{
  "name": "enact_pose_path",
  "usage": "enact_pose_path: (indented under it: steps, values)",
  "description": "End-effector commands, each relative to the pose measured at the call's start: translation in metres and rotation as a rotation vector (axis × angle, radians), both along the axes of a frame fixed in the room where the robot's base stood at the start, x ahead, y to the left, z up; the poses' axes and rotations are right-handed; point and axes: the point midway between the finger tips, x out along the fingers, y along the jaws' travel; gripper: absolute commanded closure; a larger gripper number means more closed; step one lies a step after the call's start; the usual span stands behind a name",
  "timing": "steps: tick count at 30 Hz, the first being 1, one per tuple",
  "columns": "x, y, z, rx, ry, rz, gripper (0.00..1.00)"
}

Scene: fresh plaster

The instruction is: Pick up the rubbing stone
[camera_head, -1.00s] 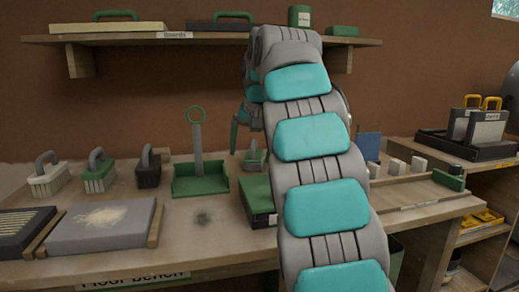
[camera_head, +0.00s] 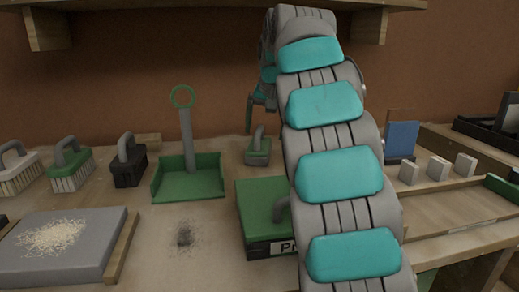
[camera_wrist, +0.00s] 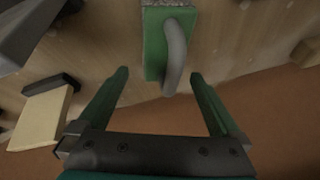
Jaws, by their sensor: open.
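I take the rubbing stone to be the small green block with a curved grey handle (camera_head: 258,151) at the back of the bench, right of the green dustpan. In the wrist view a green block with a grey handle (camera_wrist: 155,48) and a rough grey edge lies ahead, between the lines of my two fingers. My gripper (camera_wrist: 159,74) is open and empty, with one finger on each side and the handle's end near the fingertips. In the head view my arm hides most of the gripper; only a green finger shows above and left of the block.
A green dustpan (camera_head: 188,185) stands left of the block, with several handled brushes further left. A green-topped box (camera_head: 262,240) with a handle sits in front, partly behind my arm. Small pale blocks (camera_head: 438,168) stand right. A shelf hangs above.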

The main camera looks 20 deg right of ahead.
Motion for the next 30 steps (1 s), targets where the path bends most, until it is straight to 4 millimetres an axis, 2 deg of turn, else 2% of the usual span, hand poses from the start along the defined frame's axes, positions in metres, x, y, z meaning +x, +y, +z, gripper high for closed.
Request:
enact_pose_path:
  steps: [9, 16, 30]
  values:
    - [0.019, 0.000, -0.037, 0.001, 0.004, -0.001, 0.00]
    - [0.021, 0.001, -0.039, 0.001, 0.002, 0.000, 0.00]
    - [0.021, 0.001, -0.039, 0.001, 0.002, 0.000, 0.52]
